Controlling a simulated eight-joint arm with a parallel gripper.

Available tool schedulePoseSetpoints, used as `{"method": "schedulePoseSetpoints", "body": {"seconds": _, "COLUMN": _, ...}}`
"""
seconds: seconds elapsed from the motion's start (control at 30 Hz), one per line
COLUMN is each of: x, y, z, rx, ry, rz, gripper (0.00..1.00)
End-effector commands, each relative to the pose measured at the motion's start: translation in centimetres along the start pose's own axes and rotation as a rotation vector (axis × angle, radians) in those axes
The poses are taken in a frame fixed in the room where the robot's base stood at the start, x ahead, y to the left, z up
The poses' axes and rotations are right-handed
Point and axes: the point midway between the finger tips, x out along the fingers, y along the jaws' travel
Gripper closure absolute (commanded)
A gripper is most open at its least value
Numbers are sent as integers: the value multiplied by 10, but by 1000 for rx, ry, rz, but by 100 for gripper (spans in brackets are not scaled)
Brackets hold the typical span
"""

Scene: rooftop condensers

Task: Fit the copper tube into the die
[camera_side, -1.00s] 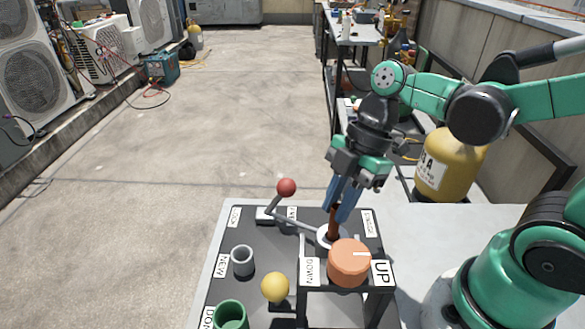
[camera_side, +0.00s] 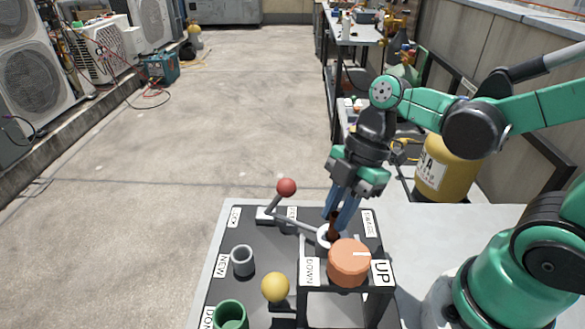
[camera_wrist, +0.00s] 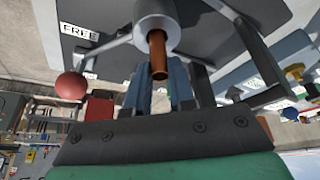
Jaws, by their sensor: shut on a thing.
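The copper tube (camera_side: 333,227) stands nearly upright between the blue fingers of my gripper (camera_side: 341,212), which is shut on it. In the wrist view the tube (camera_wrist: 158,56) points into the round grey die (camera_wrist: 156,22), and its far end is hidden inside the die's opening. In the side view the die (camera_side: 323,236) shows as a pale ring at the tube's foot, partly hidden by the orange knob. How deep the tube sits cannot be told.
A red-balled lever (camera_side: 286,188) reaches beside the die. An orange knob (camera_side: 348,262) on a black stand is just in front, with a yellow ball (camera_side: 275,287) to its left. A grey cup (camera_side: 242,260) and a green cup (camera_side: 230,315) stand on the dark board's left side.

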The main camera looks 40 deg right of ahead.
Motion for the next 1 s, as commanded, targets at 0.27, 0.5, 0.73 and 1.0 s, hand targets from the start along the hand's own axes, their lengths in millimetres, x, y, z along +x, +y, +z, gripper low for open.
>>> {"method": "schedulePoseSetpoints", "body": {"seconds": 0.27, "x": 4, "y": 0, "z": 2, "rx": 0, "ry": 0, "rz": 0, "gripper": 100}}
{"method": "schedulePoseSetpoints", "body": {"seconds": 0.5, "x": 8, "y": 1, "z": 3, "rx": 0, "ry": 0, "rz": 0, "gripper": 100}}
{"method": "schedulePoseSetpoints", "body": {"seconds": 0.73, "x": 11, "y": 1, "z": 5, "rx": 0, "ry": 0, "rz": 0, "gripper": 100}}
{"method": "schedulePoseSetpoints", "body": {"seconds": 1.0, "x": 15, "y": 1, "z": 6, "rx": 0, "ry": 0, "rz": 0, "gripper": 100}}
